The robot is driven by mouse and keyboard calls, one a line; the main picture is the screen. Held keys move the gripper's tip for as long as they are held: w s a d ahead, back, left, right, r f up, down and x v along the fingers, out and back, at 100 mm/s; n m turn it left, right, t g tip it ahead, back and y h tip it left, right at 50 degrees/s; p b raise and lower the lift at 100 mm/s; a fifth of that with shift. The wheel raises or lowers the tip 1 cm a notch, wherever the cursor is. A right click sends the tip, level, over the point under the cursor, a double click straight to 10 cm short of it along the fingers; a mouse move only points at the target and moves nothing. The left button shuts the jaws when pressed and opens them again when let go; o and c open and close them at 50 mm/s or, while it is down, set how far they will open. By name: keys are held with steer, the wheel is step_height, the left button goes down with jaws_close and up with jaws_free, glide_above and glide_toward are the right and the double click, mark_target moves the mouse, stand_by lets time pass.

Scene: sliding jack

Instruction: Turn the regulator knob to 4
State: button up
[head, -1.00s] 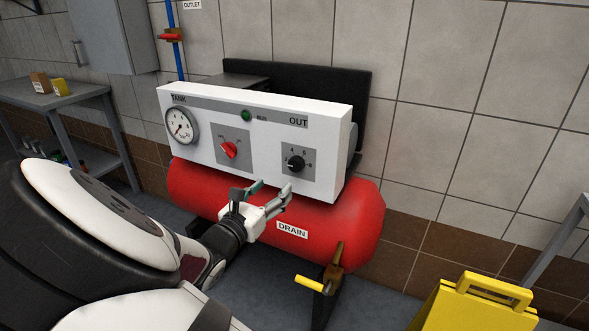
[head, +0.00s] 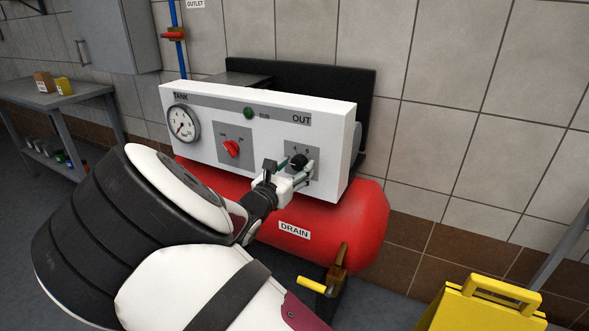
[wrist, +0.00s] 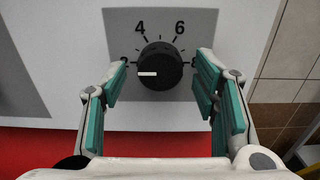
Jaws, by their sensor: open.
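The regulator knob (head: 299,160) is black and round, on a grey plate under the OUT label on the white panel. In the wrist view the knob (wrist: 159,66) has a white pointer mark on its left side, toward the 2. The 4 (wrist: 140,27) is at its upper left, the 6 at its upper right, and the 8 partly hidden by a finger. My gripper (wrist: 160,88) is open, with its green-padded fingers left and right of the knob and gaps on both sides. In the head view my gripper (head: 297,171) partly covers the plate.
A red selector knob (head: 232,149) and a tank gauge (head: 183,124) sit left on the white panel (head: 205,101). The red tank (head: 355,215) lies below, with a yellow drain handle (head: 311,285). A yellow folding sign (head: 480,310) stands at lower right.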

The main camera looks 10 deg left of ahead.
steer(key=c, duration=1.2)
steer(key=shift+o, duration=0.2)
steer(key=shift+m, duration=0.4)
steer(key=m+b, duration=0.1)
steer(key=m, duration=0.2)
steer(key=m+b, duration=0.1)
steer(key=m, duration=0.1)
steer(key=shift+m+b, duration=0.3)
steer(key=shift+m, duration=0.1)
steer(key=m+b, duration=0.2)
steer(key=m, duration=0.1)
steer(key=shift+a+f+b, duration=0.1)
steer(key=shift+b, duration=0.25)
steer(key=shift+m+b, duration=0.9)
steer(key=shift+m, duration=0.1)
